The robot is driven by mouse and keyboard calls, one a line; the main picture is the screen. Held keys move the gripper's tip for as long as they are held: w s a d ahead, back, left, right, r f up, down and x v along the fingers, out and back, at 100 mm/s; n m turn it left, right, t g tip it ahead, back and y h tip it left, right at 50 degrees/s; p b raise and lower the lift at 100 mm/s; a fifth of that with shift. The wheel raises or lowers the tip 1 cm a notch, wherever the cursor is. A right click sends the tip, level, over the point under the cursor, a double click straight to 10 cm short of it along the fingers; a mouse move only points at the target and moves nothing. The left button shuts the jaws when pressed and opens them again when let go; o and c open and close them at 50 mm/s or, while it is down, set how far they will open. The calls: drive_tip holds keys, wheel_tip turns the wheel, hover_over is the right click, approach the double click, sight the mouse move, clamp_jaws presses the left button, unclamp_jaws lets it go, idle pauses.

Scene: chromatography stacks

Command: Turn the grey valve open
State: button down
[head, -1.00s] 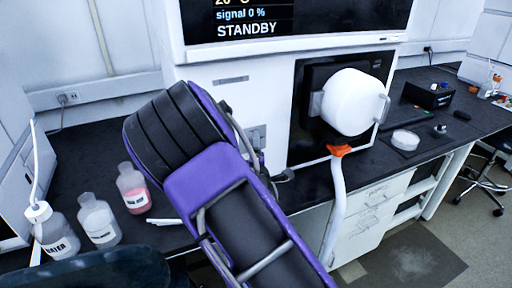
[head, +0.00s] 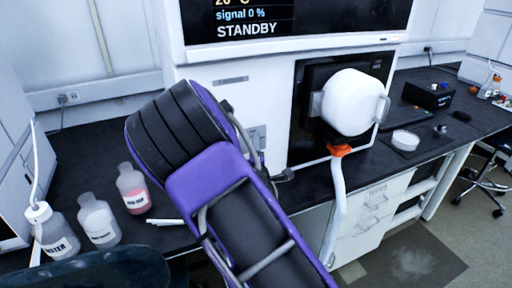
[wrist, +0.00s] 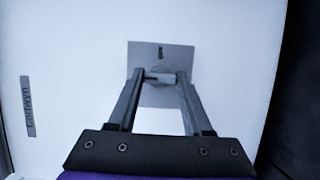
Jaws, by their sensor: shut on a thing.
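The grey valve's handle (wrist: 159,76) shows in the wrist view as a short light bar between my fingertips, lying level. It sits in front of a square grey plate (wrist: 180,60) on the white instrument front, with a small dark mark above it. My gripper (wrist: 160,77) is shut on the handle, one finger at each end. In the head view, part of the grey plate (head: 257,134) shows just right of my arm. My arm hides the handle and most of my gripper there.
The instrument screen (head: 290,20) reads STANDBY and signal 0 %. A white round vessel (head: 350,103) with an orange-topped hose (head: 340,190) is to the right. Several bottles, one pink (head: 133,190), stand at left on the dark bench (head: 75,165). A labelled strip (wrist: 28,106) is left of the plate.

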drive_tip(key=shift+w+d+r+m+g+y+b, duration=0.15)
drive_tip(key=shift+m+g+y+b, duration=0.5)
drive_tip(key=shift+m, duration=1.55)
drive_tip(key=shift+s+d+r+m+g+y+b, duration=0.15)
drive_tip(key=shift+m+g+y, duration=0.95)
drive_tip(key=shift+m, duration=1.1)
drive_tip(key=shift+w+d+r+m+g+y+b, duration=0.15)
drive_tip(key=shift+m+g+y+b, duration=0.5)
drive_tip(key=shift+m, duration=1.55)
drive_tip(key=shift+a+f+g+y+p, duration=0.1)
drive_tip(key=shift+a+g+y+p, duration=0.05)
drive_tip(key=shift+g+y+p, duration=0.15)
drive_tip(key=shift+c, duration=1.6)
unclamp_jaws()
